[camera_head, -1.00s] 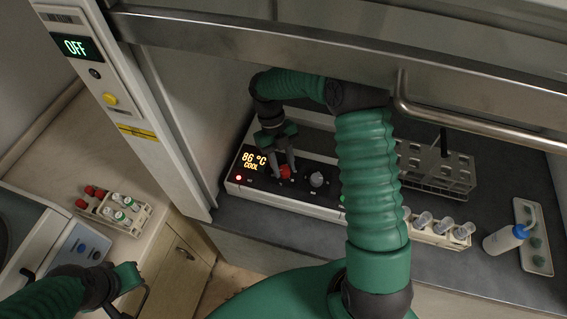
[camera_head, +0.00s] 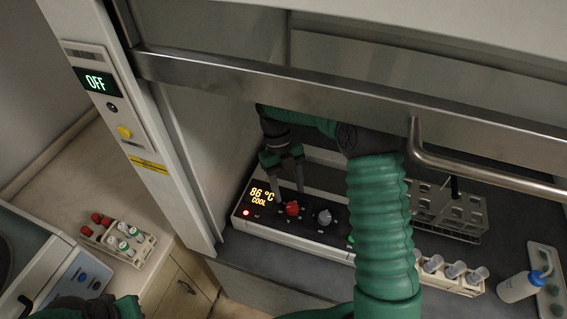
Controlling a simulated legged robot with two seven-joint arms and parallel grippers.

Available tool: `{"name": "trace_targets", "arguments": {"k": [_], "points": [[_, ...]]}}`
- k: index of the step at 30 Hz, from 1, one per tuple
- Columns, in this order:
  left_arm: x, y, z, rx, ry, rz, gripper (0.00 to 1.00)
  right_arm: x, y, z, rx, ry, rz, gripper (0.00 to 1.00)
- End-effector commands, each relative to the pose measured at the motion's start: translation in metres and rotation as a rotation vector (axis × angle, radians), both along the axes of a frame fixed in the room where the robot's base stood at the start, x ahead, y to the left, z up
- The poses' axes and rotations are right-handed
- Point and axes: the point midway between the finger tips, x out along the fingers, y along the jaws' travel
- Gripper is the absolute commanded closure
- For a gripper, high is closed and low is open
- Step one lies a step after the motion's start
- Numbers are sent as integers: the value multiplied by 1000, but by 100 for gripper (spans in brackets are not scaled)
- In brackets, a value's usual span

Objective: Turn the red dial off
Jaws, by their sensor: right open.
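The red dial (camera_head: 292,208) sits on the front panel of a white and black heater unit (camera_head: 300,239), left of a grey dial (camera_head: 324,217). The unit's display (camera_head: 261,195) reads 86 °C and COOL, and a red light glows below it. My right gripper (camera_head: 288,195) is open, pointing down just behind and left of the red dial. It holds nothing; whether a fingertip touches the dial I cannot tell. My left arm (camera_head: 85,308) shows only at the bottom left edge, and its jaws cannot be made out.
A raised metal-framed sash with a bar handle (camera_head: 480,172) crosses above my right arm. A post at left carries an OFF display (camera_head: 97,83) and a yellow button (camera_head: 125,132).

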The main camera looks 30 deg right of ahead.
Motion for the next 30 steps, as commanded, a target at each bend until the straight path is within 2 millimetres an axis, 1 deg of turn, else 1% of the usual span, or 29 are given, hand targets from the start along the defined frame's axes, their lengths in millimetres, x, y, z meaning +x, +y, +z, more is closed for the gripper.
{"name": "trace_targets", "arguments": {"k": [1,6,9,12,17,30], "points": [[0,0,-1,0,0,0,100,7,-1,13,0,-6,-1,46],[0,0,0,0,0,0,100,27,-2,60,1,-4,-2,46],[0,0,3,0,0,0,100,37,-3,83,2,-3,0,46],[0,0,6,0,0,0,100,44,-3,99,2,-1,1,46],[0,0,7,0,0,0,100,47,-4,109,1,0,1,46],[0,0,6,0,0,0,100,47,-4,109,0,1,1,46]]}}
